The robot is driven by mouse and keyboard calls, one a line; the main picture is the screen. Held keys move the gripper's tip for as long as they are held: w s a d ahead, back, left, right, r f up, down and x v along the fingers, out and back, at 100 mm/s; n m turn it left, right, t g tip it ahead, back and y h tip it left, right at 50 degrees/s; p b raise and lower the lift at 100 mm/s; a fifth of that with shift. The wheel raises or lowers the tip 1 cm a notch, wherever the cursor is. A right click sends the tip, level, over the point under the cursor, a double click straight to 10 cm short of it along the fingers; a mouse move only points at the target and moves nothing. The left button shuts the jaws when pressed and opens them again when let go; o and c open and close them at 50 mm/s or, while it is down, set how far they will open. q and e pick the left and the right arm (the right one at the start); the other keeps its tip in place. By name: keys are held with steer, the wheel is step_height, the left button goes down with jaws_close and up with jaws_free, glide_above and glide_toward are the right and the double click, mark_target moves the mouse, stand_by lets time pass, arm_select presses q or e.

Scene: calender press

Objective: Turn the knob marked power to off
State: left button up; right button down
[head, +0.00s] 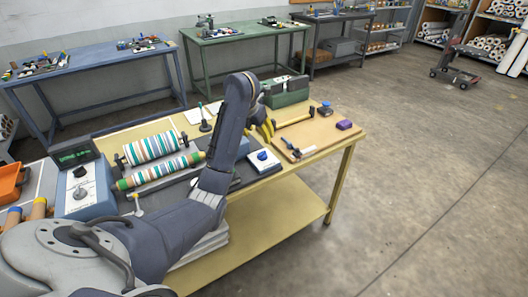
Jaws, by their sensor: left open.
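A blue knob on a white plate (263,157) sits on the yellow bench, just right of my forearm. A blue control box (85,192) with a light dial (80,193) stands at the bench's left end. I cannot read the markings on either, so I cannot tell which is marked power. My left gripper (262,129) is partly hidden behind my arm. Its yellow fingers are open and appear empty, beyond the blue knob and apart from it. My right gripper is out of view.
Striped rollers (154,149) lie between the control box and my arm. A wooden board (310,137) with a hammer and small items lies at the bench's right end, near a green box (287,91). A green display (72,156) stands behind the control box.

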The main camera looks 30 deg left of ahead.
mark_target(264, 151)
arm_select(q)
steer(key=shift+x, duration=6.2)
steer(key=shift+s+d+f, duration=0.1)
steer(key=shift+s, duration=0.05)
steer(key=shift+c, duration=0.2)
steer(key=c, duration=1.2)
steer(key=n+y, duration=0.1)
steer(key=n, duration=0.2)
steer(key=n+g+y, duration=0.1)
steer(key=n, duration=0.2)
steer(key=shift+s+a, duration=0.1)
steer(key=shift+a, duration=0.15)
steer(key=n, duration=0.2)
steer(key=n+g+y, duration=0.1)
steer(key=n, duration=0.2)
steer(key=shift+s+a+n+g, duration=0.25)
steer(key=shift+a+n+g, duration=0.05)
steer(key=shift+n+y, duration=0.3)
